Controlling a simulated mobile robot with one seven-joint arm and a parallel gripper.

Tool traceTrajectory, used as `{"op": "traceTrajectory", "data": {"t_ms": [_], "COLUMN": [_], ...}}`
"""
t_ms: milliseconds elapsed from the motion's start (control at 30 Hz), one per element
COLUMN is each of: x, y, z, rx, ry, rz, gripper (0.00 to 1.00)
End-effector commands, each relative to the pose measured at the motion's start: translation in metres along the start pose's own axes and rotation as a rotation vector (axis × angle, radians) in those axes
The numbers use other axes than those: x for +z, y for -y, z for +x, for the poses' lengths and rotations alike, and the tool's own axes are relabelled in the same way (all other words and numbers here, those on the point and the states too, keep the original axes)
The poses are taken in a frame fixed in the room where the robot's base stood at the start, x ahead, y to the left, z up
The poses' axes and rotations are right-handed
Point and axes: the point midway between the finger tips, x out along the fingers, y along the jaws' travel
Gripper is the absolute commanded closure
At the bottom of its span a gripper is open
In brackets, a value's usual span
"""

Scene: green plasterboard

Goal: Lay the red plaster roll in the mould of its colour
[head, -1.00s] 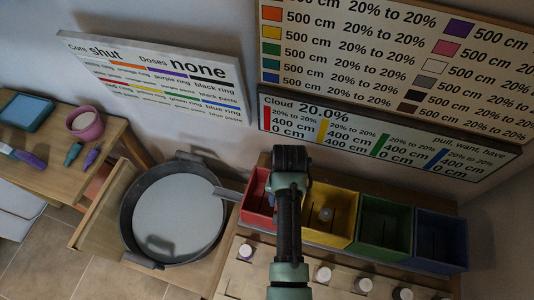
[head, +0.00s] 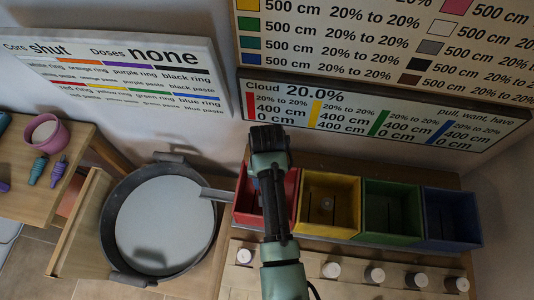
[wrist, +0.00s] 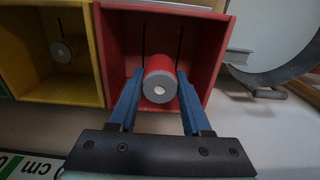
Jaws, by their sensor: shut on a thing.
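The red plaster roll (wrist: 158,64), with a grey end face, is between the two blue fingers of my gripper (wrist: 160,74) in the wrist view. The fingers are shut on it. The roll is in front of the open red mould (wrist: 207,45), within its outline; I cannot tell whether it touches the mould floor. A dark slot shows in that floor.
A yellow mould (head: 345,222) with a roll in it adjoins the red one, then a green mould (head: 392,222) and a blue mould (head: 450,225). A large round pan (head: 165,225) stands to the left. Several white-topped items (head: 374,276) line the front.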

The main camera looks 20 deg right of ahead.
Motion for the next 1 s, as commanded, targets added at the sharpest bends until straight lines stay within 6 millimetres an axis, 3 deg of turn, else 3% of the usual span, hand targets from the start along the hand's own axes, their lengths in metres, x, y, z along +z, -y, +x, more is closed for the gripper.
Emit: {"op": "traceTrajectory", "data": {"t_ms": [267, 300, 467, 800, 1000], "x": [0.000, 0.000, 0.000, 0.000, -0.001], "y": [0.000, 0.000, 0.000, 0.000, 0.000], "z": [0.001, 0.001, 0.001, 0.000, -0.023], "rx": [0.000, 0.000, 0.000, 0.000, -0.002], "ry": [-0.001, -0.001, -0.001, -0.001, -0.006], "rz": [0.000, 0.000, 0.000, 0.000, 0.000], "gripper": [1.00, 0.45, 0.17, 0.17, 0.17]}}
